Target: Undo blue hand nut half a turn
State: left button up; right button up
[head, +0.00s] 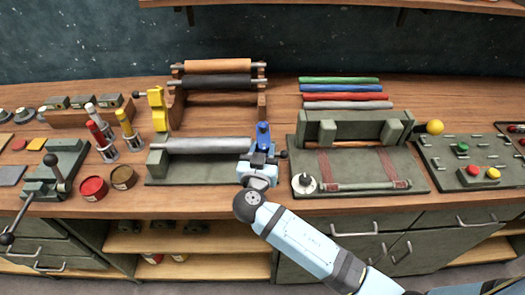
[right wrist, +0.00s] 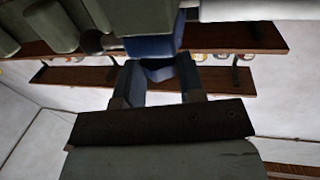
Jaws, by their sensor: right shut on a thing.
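The blue hand nut (head: 263,135) stands upright at the right end of a grey roller (head: 205,145) on a dark green base plate (head: 190,177). My right gripper (head: 261,160) is at the nut from the front, its arm reaching up from the lower right. In the right wrist view the gripper's two fingers (right wrist: 157,84) are closed on the blue nut (right wrist: 150,47), and its lower part is between the fingertips. Part of the nut is hidden by the fingers. My left gripper is not in the head view.
Behind stands a wooden rack with an orange roller (head: 218,66) and a black roller. Red and brown tins (head: 93,187) stand at left. The bench's front edge is just below my gripper.

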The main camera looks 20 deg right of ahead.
jog(key=n+y+b, duration=0.1)
jog(key=y, duration=0.1)
jog(key=n+t+y+b, duration=0.1)
jog(key=n+y, duration=0.1)
jog(key=d+n+t+y+b, duration=0.1)
jog(key=y, duration=0.2)
jog(key=shift+s+n, duration=0.1)
jog(key=shift+n, duration=0.3)
jog(key=shift+n+y, duration=0.5)
jog(key=shift+y, duration=0.7)
jog(key=o, duration=0.9)
jog(key=shift+o, duration=0.2)
jog(key=s+b, duration=0.3)
jog(key=s, duration=1)
jog(key=shift+s+d, duration=0.35)
